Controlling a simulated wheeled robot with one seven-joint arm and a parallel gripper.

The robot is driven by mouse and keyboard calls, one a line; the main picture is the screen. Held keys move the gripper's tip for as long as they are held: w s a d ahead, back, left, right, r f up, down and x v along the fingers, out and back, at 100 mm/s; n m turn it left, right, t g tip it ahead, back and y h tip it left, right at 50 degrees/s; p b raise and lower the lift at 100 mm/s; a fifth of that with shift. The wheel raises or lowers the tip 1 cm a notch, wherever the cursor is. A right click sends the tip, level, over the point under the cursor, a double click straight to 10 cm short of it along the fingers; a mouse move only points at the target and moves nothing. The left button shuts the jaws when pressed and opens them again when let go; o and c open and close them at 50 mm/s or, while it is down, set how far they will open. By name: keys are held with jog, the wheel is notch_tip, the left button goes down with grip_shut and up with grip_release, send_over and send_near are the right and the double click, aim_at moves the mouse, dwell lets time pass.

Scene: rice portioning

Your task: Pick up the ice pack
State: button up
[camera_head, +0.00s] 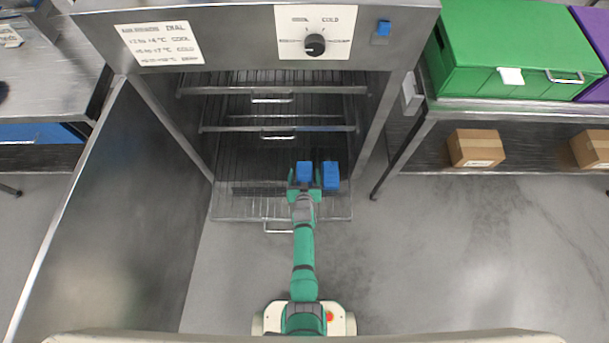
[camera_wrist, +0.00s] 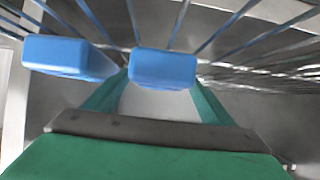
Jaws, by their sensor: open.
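Two blue ice packs lie side by side on the pulled-out wire shelf (camera_head: 235,208) of the open steel cabinet. The left ice pack (camera_head: 304,168) is in front of my gripper (camera_head: 304,182), which is open. The right ice pack (camera_head: 330,175) is just right of my gripper. In the wrist view, one ice pack (camera_wrist: 163,68) is between the ends of my green fingers (camera_wrist: 160,85). The other ice pack (camera_wrist: 68,56) is to the left, outside the fingers. Whether the fingers touch the centred pack cannot be told.
The cabinet door (camera_head: 110,190) stands open at the left. Wire shelves (camera_head: 270,90) with handles are above and behind. A green box (camera_head: 515,50) stands on a steel table at the right, with a cardboard box (camera_head: 476,148) below. The floor at right is clear.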

jog(key=shift+w+d+f, duration=0.1)
jog(key=shift+w+f, duration=0.05)
jog(key=shift+w, duration=0.05)
jog(key=c, duration=1.2)
jog(key=shift+c, duration=1)
jog(key=shift+r, duration=0.25)
